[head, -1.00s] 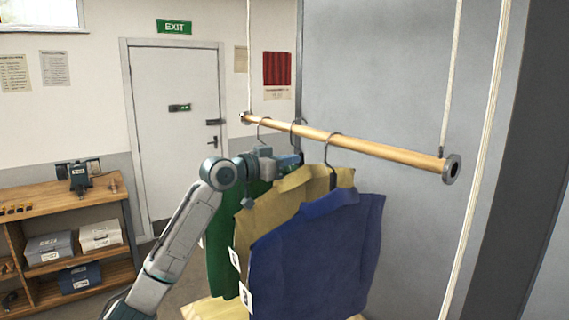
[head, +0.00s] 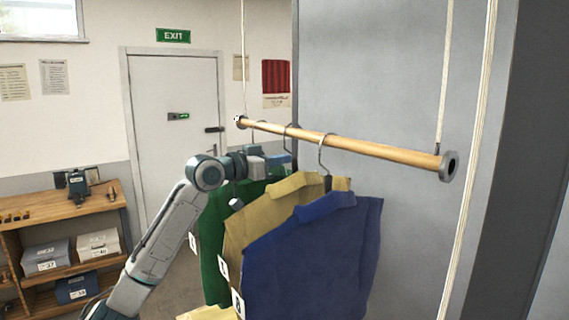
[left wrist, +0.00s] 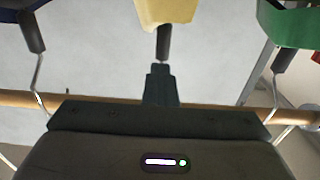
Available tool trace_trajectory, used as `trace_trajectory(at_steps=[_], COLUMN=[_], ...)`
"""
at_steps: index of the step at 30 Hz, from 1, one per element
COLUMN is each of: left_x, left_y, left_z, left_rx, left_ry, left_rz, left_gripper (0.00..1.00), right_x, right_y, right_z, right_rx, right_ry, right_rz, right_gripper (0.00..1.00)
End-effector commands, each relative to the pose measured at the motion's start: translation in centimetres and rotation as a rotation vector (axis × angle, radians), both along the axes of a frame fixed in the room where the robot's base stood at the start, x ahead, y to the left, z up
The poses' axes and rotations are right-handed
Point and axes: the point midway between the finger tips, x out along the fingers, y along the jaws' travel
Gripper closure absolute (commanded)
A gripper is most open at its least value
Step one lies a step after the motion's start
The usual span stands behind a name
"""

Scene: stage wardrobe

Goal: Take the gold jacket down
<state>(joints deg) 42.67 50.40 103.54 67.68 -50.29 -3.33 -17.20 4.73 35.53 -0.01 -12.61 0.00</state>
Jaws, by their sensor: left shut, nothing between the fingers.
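The gold jacket (head: 262,212) hangs from the wooden rail (head: 385,152), between the green jacket (head: 214,255) and the blue jacket (head: 318,250). My left gripper (head: 290,161) is just below the rail at the gold jacket's collar, partly hidden by the jackets. In the left wrist view its shut fingers (left wrist: 162,72) point at the dark neck of the gold jacket's hanger (left wrist: 163,42). The gold jacket (left wrist: 166,10) shows at the top edge there. The fingertips are close to the neck; whether they touch it I cannot tell. My right gripper is not in view.
White ropes (head: 442,80) hold up the rail. A grey panel (head: 390,70) stands behind it. A wooden shelf (head: 60,215) with boxes stands at the left, near a white door (head: 175,110). The blue jacket hangs close in front of the gold one.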

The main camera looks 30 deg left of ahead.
Motion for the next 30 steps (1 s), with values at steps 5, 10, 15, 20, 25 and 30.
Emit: trace_trajectory(at_steps=[5, 10, 15, 20, 25, 30], left_x=[-0.9, -1.7, -2.5, -3.2, -4.0, -4.8], left_y=[0.4, 0.7, 1.0, 1.3, 1.6, 1.9], left_z=[-0.2, -0.2, -0.2, -0.2, -0.2, -0.2], left_rx=[0.003, 0.002, 0.004, 0.003, 0.003, 0.003], left_ry=[-0.002, -0.002, -0.001, -0.001, -0.001, -0.001], left_rz=[0.002, 0.002, 0.002, 0.002, 0.002, 0.002], left_gripper=[1.00, 1.00, 1.00, 1.00, 1.00, 1.00], right_x=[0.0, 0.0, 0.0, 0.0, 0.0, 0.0], right_y=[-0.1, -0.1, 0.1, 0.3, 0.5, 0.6], right_z=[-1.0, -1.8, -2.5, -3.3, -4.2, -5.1], right_rx=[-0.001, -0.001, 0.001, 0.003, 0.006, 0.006], right_ry=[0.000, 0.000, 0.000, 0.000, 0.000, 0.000], right_rz=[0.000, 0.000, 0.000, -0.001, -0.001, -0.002], right_gripper=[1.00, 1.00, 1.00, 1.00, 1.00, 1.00])
